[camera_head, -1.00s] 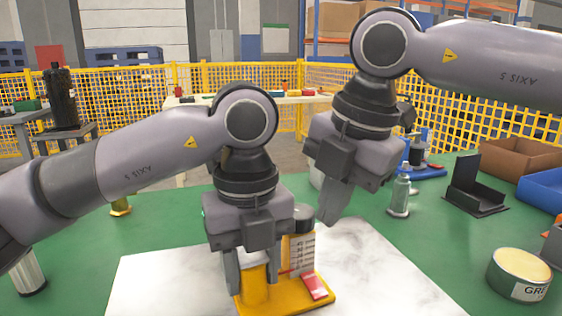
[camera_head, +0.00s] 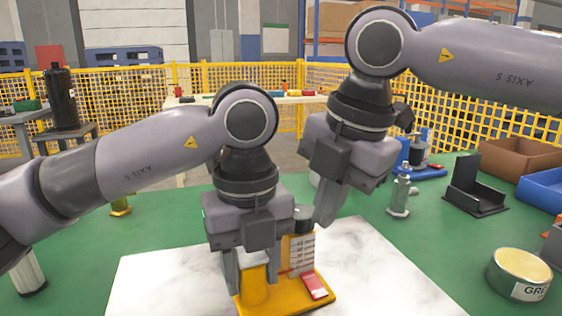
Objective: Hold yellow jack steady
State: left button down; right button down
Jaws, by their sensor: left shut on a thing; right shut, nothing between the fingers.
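The yellow jack (camera_head: 254,289) stands upright on the white marbled board, with a yellow base that carries a red part (camera_head: 314,285) and a marked plate (camera_head: 301,255). My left gripper (camera_head: 252,277) comes down from above and is shut on the jack's yellow column, one finger on each side. My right gripper (camera_head: 325,212) is shut and empty. It hangs just behind and to the right of the jack, near a dark round top (camera_head: 303,218) beside the marked plate. I cannot tell whether it touches that top.
The white board (camera_head: 390,275) is bare around the jack. On the green table (camera_head: 430,225) stand a grey bottle-like part (camera_head: 400,197), a black bracket (camera_head: 475,186), a grease tin (camera_head: 519,274), a brown bin (camera_head: 520,158) and a blue bin (camera_head: 545,188) at the right. A brass part (camera_head: 120,206) stands at the left.

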jog(key=shift+s+a, duration=0.4)
jog(key=shift+s, duration=0.15)
jog(key=shift+s+a, duration=0.2)
jog(key=shift+a, duration=0.1)
jog(key=shift+s+a, duration=0.1)
jog(key=shift+a, duration=0.1)
dwell(0.4)
jog(key=w+a+v, duration=0.1)
jog(key=v, duration=0.4)
jog(key=shift+s+d+r, duration=0.3)
jog(key=shift+s+r, duration=0.1)
jog(key=shift+r, duration=0.15)
